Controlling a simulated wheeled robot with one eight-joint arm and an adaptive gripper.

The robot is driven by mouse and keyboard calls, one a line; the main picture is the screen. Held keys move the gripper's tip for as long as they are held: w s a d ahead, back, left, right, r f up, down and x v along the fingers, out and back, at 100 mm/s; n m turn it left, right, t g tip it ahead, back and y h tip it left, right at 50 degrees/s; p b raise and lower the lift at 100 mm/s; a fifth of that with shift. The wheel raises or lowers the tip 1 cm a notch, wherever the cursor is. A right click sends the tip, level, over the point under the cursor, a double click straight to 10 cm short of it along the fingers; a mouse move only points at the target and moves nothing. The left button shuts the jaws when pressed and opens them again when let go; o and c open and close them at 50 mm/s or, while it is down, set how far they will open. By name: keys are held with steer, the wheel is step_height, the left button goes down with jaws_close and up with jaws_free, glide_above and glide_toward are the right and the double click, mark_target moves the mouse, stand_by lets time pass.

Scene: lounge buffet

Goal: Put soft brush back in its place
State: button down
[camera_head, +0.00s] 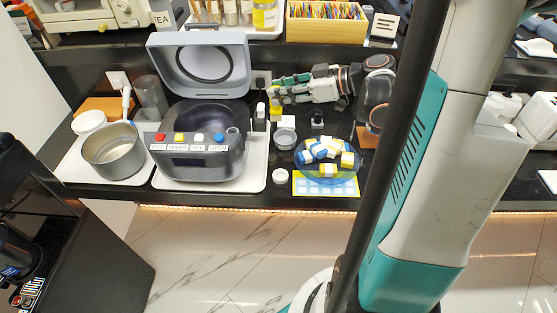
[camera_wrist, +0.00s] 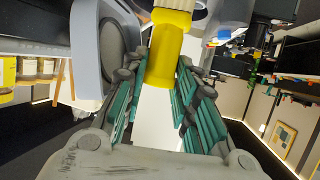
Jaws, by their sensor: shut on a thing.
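My gripper (camera_head: 277,88) reaches in from the right, pointing left, above the counter beside the open rice cooker. In the wrist view its teal-padded fingers (camera_wrist: 156,78) are closed around a yellow piece (camera_wrist: 168,50) with a pale collar at its far end. In the head view a small yellow piece (camera_head: 275,112) shows just below the fingertips. I cannot make out bristles, so I cannot tell for sure that it is the soft brush. No clear holder for a brush can be made out.
The rice cooker (camera_head: 200,160) stands on a white tray (camera_head: 255,181) with its grey lid (camera_head: 203,62) raised close to my gripper. A shelf with bottles is above.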

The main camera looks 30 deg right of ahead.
steer(key=f+b, duration=0.2)
steer(key=f, duration=0.4)
steer(key=f+b, duration=0.3)
steer(key=f, duration=0.4)
steer(key=f+b, duration=0.3)
steer(key=f, duration=0.3)
steer(key=shift+s+d+f, duration=0.2)
steer(key=shift+s+f, duration=0.15)
steer(key=shift+s, duration=0.05)
steer(key=shift+f, duration=0.15)
steer(key=c, duration=1.3)
jaws_free()
steer(key=shift+s+d+r, duration=0.15)
steer(key=shift+r, duration=0.1)
steer(key=p+v, duration=0.3)
steer(key=v, duration=0.8)
steer(key=shift+s+d+r, duration=0.1)
steer(key=shift+s+d, duration=0.05)
steer(key=shift+s, duration=0.1)
